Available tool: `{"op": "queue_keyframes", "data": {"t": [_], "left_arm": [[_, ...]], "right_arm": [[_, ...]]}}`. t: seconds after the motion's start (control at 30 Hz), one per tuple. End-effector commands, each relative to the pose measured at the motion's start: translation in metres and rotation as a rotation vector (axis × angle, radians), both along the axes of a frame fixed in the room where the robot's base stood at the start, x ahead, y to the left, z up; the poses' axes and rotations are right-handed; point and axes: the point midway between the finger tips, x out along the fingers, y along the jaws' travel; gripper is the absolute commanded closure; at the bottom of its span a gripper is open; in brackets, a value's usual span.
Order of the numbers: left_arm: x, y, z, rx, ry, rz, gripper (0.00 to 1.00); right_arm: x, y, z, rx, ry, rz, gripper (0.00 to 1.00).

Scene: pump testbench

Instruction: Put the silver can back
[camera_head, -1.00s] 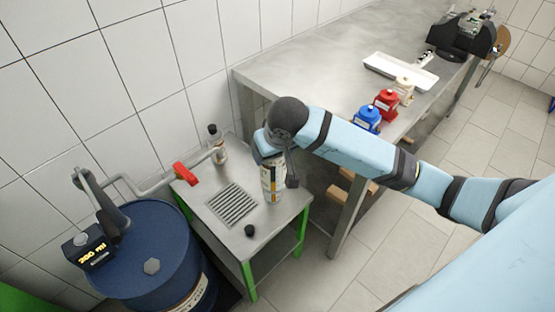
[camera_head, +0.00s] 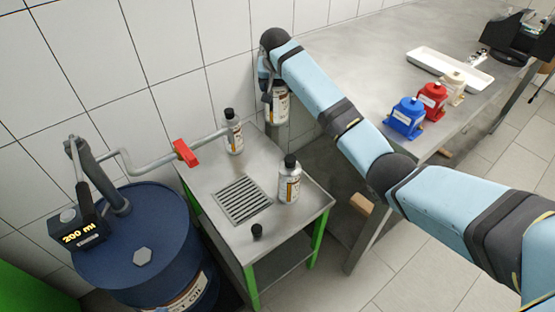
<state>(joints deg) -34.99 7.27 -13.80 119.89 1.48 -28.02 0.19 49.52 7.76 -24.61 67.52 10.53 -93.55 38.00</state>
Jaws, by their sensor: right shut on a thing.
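My right gripper (camera_head: 265,88) is shut on a silver can (camera_head: 278,104) with a white and orange label. It holds the can upright near the tiled wall, beyond the back right corner of the small steel table (camera_head: 213,195). The can's top is hidden by the gripper. A similar can with a black cap (camera_head: 289,184) stands on the right part of the small table. Another black-capped can (camera_head: 234,135) stands at its back, beside the pipe end. A loose black cap (camera_head: 257,231) lies near the front edge. My left gripper is out of view.
A drain grate (camera_head: 243,200) is set in the small table. Blue (camera_head: 406,117) and red (camera_head: 432,99) containers and a white tray (camera_head: 450,68) stand on the large bench.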

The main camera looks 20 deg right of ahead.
Motion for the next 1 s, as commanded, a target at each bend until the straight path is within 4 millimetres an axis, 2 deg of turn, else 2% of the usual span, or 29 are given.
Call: {"op": "queue_keyframes", "data": {"t": [0.5, 0.63, 0.87, 1.0], "left_arm": [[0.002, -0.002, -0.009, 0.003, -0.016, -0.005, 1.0], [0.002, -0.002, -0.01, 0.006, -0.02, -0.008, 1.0], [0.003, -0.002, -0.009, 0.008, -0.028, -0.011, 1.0], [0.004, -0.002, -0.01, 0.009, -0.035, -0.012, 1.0]], "right_arm": [[0.0, 0.0, -0.128, -0.001, 0.003, -0.001, 0.8], [0.0, 0.0, -0.146, -0.001, 0.001, 0.0, 0.8], [0.0, 0.0, -0.163, 0.0, 0.002, 0.0, 0.8], [0.0, 0.0, -0.186, -0.001, 0.002, -0.002, 0.8]]}}
